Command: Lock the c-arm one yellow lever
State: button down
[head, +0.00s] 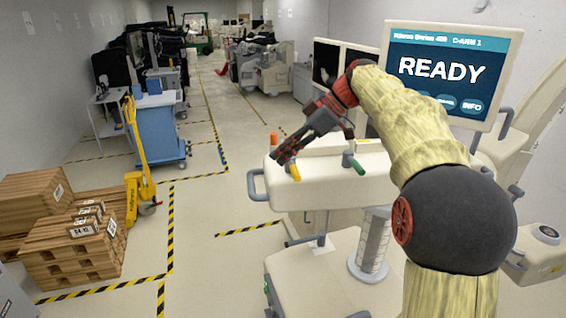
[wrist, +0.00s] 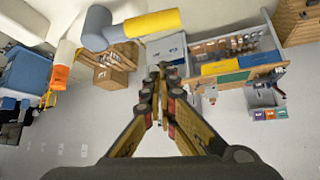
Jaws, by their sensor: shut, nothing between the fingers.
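The c-arm one unit (head: 325,192) is a cream cart on the right, and its screen (head: 447,70) reads "C-ARM 1" and "READY". A short yellow lever (head: 294,172) sits at the left end of its top. In the wrist view the yellow lever (wrist: 153,23) with its grey hub (wrist: 96,28) shows large at the upper left. My gripper (head: 277,160) is shut and empty, angled down to the left beside the yellow lever. The fingertips (wrist: 163,72) show apart from the lever in the wrist view; contact is unclear in the head view.
A green lever (head: 354,163) stands to the right on the same top, and an orange knob (head: 274,139) is behind my gripper. A grey handle (head: 256,186) juts from the cart's left end. Crates (head: 73,245), a yellow pallet jack (head: 138,180) and a blue cart (head: 160,130) stand left.

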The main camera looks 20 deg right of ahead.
jog(key=d+r, duration=0.5)
jog(key=shift+s+p, duration=0.35)
jog(key=shift+s, duration=0.05)
jog(key=shift+r, duration=0.1)
